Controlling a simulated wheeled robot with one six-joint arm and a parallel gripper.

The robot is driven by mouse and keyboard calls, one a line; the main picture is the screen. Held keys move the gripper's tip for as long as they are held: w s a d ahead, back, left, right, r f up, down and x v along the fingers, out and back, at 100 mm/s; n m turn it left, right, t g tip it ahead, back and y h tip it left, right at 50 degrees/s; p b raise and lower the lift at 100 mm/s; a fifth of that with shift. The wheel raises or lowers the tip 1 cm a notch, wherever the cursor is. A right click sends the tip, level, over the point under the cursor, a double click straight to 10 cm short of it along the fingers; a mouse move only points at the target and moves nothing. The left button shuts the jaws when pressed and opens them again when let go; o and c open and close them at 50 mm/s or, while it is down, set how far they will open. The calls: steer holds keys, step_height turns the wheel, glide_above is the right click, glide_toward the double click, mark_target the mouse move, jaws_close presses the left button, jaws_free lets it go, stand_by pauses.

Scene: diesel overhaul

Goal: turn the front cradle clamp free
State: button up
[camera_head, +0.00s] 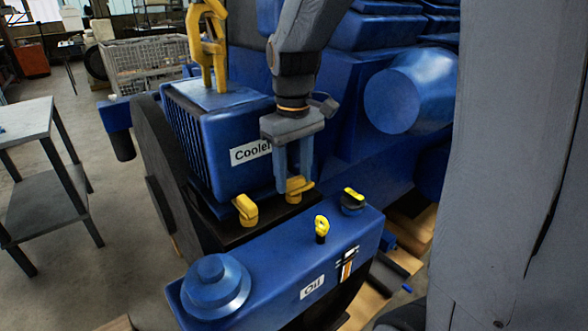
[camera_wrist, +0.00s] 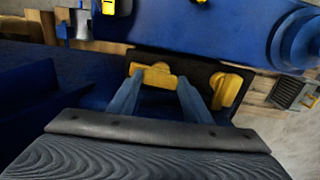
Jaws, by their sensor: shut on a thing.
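Two yellow clamps sit at the foot of the blue cooler (camera_head: 225,150), on a dark base. My gripper (camera_head: 294,183) points down at the right-hand clamp (camera_head: 296,194), with its fingers shut on it. In the wrist view, my gripper (camera_wrist: 159,78) has one finger at each end of this clamp (camera_wrist: 155,76), which lies crosswise between the tips. The other clamp (camera_head: 246,209) stands free to the left; it also shows right of the fingers in the wrist view (camera_wrist: 229,90). No label shows which clamp is the front one.
A blue oil tank (camera_head: 270,268) with a yellow-ringed dipstick (camera_head: 321,229) and a yellow-topped cap (camera_head: 353,200) lies close in front. A yellow lifting hook (camera_head: 208,45) hangs over the cooler. A blue cylinder (camera_head: 408,98) is to the right. A grey table (camera_head: 28,120) stands left.

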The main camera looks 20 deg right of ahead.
mark_target(293, 179)
steer(key=o, duration=1)
steer(key=shift+r, duration=0.1)
step_height(293, 179, up, 8)
steer(key=shift+f+b, duration=0.2)
steer(key=shift+b, duration=0.4)
